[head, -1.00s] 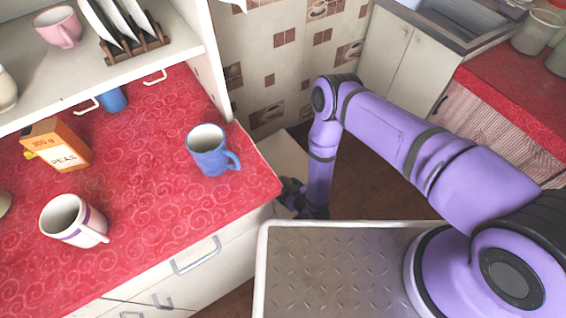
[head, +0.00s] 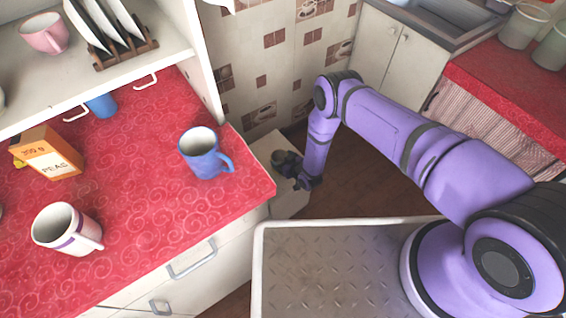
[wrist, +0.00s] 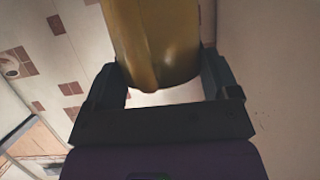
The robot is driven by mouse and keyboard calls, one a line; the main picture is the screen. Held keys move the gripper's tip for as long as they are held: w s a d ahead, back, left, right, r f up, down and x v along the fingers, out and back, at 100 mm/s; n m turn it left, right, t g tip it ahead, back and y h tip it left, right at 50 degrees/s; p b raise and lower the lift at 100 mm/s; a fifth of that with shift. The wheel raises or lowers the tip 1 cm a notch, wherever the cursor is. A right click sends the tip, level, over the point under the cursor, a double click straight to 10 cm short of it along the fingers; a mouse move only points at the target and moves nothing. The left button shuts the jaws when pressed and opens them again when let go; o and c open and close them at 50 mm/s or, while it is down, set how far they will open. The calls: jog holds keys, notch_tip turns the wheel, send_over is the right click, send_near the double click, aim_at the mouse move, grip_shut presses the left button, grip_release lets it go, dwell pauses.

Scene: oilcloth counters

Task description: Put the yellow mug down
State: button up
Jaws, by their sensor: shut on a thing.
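The yellow mug (wrist: 155,35) fills the upper middle of the wrist view, its far end cut off by the top edge. My gripper (wrist: 163,78) is shut on it, with one dark finger on each side. In the head view my gripper (head: 288,163) is small and dark at the end of the purple arm, just right of the red counter's corner and beside a low pale surface (head: 262,152). I cannot make out the mug there. Whether the mug touches anything below is not visible.
The red counter (head: 125,200) bears a blue mug (head: 203,155) near its right corner, a white mug (head: 65,230), a PEAS carton (head: 50,155) and a blue cup (head: 102,105). A shelf (head: 140,58) overhangs its back. The counter's front middle is clear.

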jog(key=shift+f, duration=0.9)
jog(key=shift+f, duration=0.15)
jog(key=o, duration=1.3)
jog(key=v, duration=1.2)
